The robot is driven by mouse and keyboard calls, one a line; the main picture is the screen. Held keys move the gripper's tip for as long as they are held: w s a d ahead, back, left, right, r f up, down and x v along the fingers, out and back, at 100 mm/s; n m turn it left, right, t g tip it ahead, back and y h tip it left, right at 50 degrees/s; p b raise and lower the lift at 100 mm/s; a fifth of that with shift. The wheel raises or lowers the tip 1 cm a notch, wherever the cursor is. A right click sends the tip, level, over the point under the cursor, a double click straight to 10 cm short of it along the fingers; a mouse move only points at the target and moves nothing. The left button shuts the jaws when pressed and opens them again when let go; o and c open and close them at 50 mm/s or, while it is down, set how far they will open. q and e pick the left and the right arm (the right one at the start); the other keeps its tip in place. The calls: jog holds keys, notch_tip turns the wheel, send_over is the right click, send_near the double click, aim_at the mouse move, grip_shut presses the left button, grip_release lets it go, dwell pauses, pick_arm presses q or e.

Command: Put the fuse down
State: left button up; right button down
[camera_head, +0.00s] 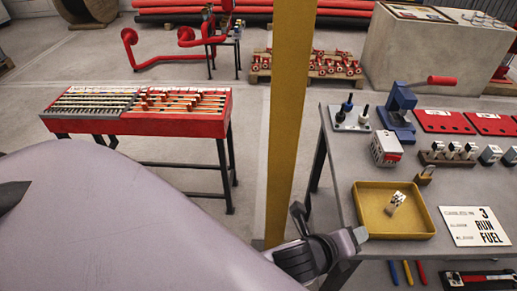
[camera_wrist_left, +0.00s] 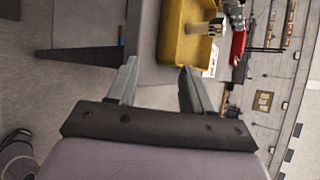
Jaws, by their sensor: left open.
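A small light-coloured block with dark marks, which looks like the fuse (camera_head: 396,202), is inside the yellow tray (camera_head: 366,222) on the grey table. It looks slightly tilted, and I cannot tell exactly how it rests. In the left wrist view the yellow tray (camera_wrist_left: 172,35) is beyond my fingers, with the light block (camera_wrist_left: 203,28) in it. My left gripper (camera_wrist_left: 158,68) is open, with nothing between its fingers, and is apart from the block. In the head view my arm covers the lower left, with a dark jointed part beside the table's front left. My right gripper is not identifiable.
A white sign reading "3 RUN FUEL" (camera_head: 474,226) lies right of the tray. A blue press (camera_head: 397,108), a white-and-red box (camera_head: 386,148) and red plates (camera_head: 442,121) stand behind. A yellow post (camera_head: 287,120) rises left of the table. A red rack (camera_head: 175,122) stands further left.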

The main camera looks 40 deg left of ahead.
pick_arm(q)
jog(key=s+a+f+n, duration=0.5)
jog(key=s+a+n, duration=0.1)
jog(key=n, duration=0.6)
jog(key=s+a+f+n+y, duration=0.1)
jog(key=s+a+f+n, duration=0.4)
jog(key=a+n, duration=0.3)
jog(key=s+n, duration=0.1)
jog(key=n, duration=0.3)
jog(key=shift+s+a+f+g, duration=0.25)
jog(key=shift+s+f+g, duration=0.05)
jog(key=shift+c, duration=0.7)
jog(key=shift+d, duration=0.1)
